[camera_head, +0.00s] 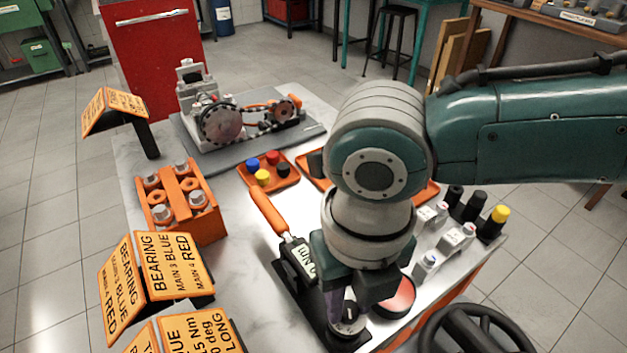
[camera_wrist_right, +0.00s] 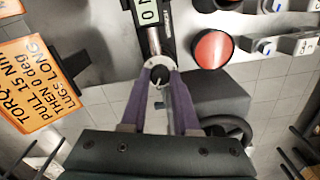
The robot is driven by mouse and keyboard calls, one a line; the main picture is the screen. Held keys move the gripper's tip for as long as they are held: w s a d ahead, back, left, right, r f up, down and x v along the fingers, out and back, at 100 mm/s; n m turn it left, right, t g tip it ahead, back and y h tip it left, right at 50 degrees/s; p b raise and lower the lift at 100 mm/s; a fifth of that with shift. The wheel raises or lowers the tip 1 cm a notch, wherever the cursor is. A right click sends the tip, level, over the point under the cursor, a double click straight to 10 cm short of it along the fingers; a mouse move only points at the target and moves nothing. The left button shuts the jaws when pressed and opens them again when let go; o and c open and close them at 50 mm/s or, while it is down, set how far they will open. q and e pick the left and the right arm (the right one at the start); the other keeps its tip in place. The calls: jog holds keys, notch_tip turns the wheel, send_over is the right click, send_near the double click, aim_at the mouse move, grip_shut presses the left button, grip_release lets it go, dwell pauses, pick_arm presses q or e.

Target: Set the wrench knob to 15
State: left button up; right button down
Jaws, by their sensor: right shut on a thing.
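The torque wrench (camera_head: 268,212) has an orange handle and lies on a black stand at the front of the table. Its small display (camera_head: 305,262) seems to read 0 Nm, partly covered by my gripper; part of the display also shows in the wrist view (camera_wrist_right: 147,12). The round wrench knob (camera_head: 347,318) is at the wrench's near end, and its dark top with a pale mark shows in the wrist view (camera_wrist_right: 159,75). My right gripper (camera_wrist_right: 160,80) points down with its purple fingers shut on the knob, one on each side. My left gripper is out of view.
A red round button (camera_wrist_right: 212,49) stands right beside the gripper. Orange instruction signs (camera_head: 175,265) stand at the left; one in the wrist view (camera_wrist_right: 38,80) reads 15 Nm. An orange block (camera_head: 180,205), a cap tray (camera_head: 268,173) and an engine assembly (camera_head: 225,120) lie farther back.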

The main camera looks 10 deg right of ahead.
aim_at(348, 310)
jog(key=c, duration=0.6)
grip_release()
jog(key=shift+c, duration=0.2)
notch_tip(348, 310, up, 10)
jog(key=p, duration=0.1)
jog(key=shift+a, duration=0.1)
